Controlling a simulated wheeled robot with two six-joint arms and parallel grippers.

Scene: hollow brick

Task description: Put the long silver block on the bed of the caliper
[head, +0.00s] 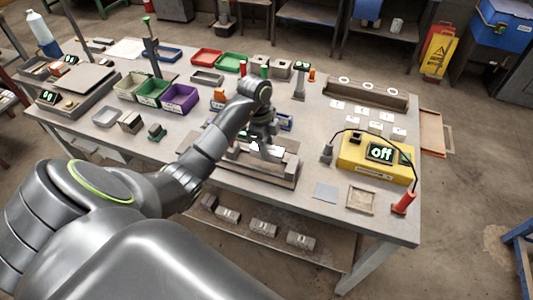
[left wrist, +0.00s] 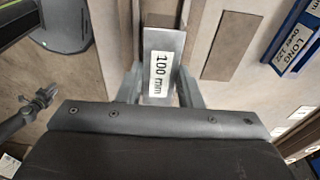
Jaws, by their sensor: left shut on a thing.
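My left gripper (head: 264,143) is over the caliper (head: 258,172), a grey base with a long raised bed, near the table's front edge. In the left wrist view the left gripper (left wrist: 160,82) is shut on the long silver block (left wrist: 158,48), one finger on each side. The block has a white label reading "100 mm". The gripper and arm hide part of the bed in the head view. I cannot tell whether the block touches the bed.
A blue bin (left wrist: 297,42) labelled "LONG" stands beside the caliper. A yellow device (head: 375,158) reading "Off" is to the right. Green (head: 153,91) and purple (head: 180,99) bins stand to the left.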

